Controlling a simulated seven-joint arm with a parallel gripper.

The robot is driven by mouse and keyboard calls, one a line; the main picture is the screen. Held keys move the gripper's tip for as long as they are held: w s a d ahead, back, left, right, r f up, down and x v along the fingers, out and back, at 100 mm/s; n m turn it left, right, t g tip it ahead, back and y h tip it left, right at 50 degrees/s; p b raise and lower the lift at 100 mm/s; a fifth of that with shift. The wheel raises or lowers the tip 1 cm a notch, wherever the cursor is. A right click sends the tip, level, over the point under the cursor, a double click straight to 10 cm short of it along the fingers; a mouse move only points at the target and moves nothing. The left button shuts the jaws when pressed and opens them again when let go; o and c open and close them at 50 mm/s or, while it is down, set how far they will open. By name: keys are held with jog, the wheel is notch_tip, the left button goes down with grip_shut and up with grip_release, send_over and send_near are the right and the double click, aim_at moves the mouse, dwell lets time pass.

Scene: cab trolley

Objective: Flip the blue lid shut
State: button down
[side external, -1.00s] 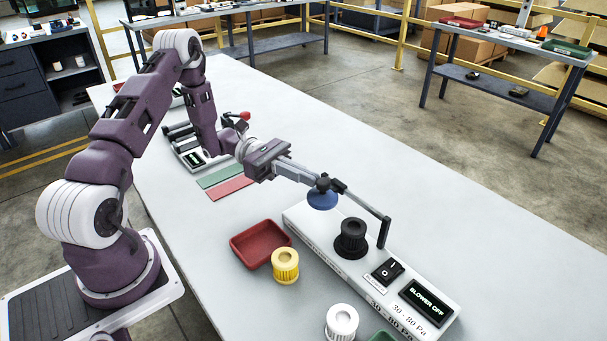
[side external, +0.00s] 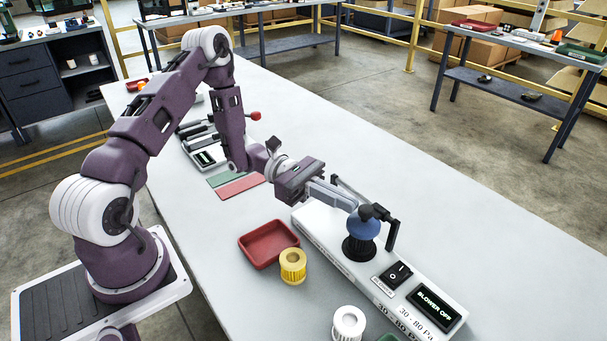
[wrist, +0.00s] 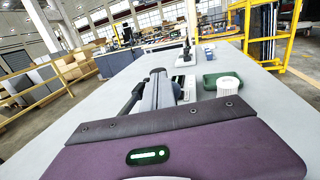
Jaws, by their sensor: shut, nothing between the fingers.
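The blue lid (side external: 364,226) is a round cap on a dark hinged arm. It sits over the black cylindrical holder (side external: 358,248) on the white blower unit, covering its top. I cannot tell whether the lid is fully seated. My gripper (side external: 353,206) is shut and empty, with its fingertips at the upper left of the lid and close to the dark arm. Contact is hard to tell.
The blower unit has a rocker switch (side external: 397,273) and a display (side external: 436,303) reading BLOWER OFF. A red tray (side external: 250,256), a yellow filter (side external: 292,268) and a white filter (side external: 348,324) stand on its near side. The table beyond the unit is clear.

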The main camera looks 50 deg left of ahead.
jog(key=v, duration=1.3)
jog(key=shift+a, duration=0.25)
jog(key=s+d+r+m+g+y, duration=0.7)
jog(key=s+d+r+m+y, duration=0.25)
jog(key=m, duration=0.25)
jog(key=s+a+r+m+t+y, duration=0.1)
jog(key=s+r+m+t+y, duration=0.5)
jog(key=s+m+t+y, duration=0.2)
jog(key=shift+s+r+m, duration=0.3)
jog(key=shift+s+m, duration=0.2)
jog(key=shift+s, duration=0.35)
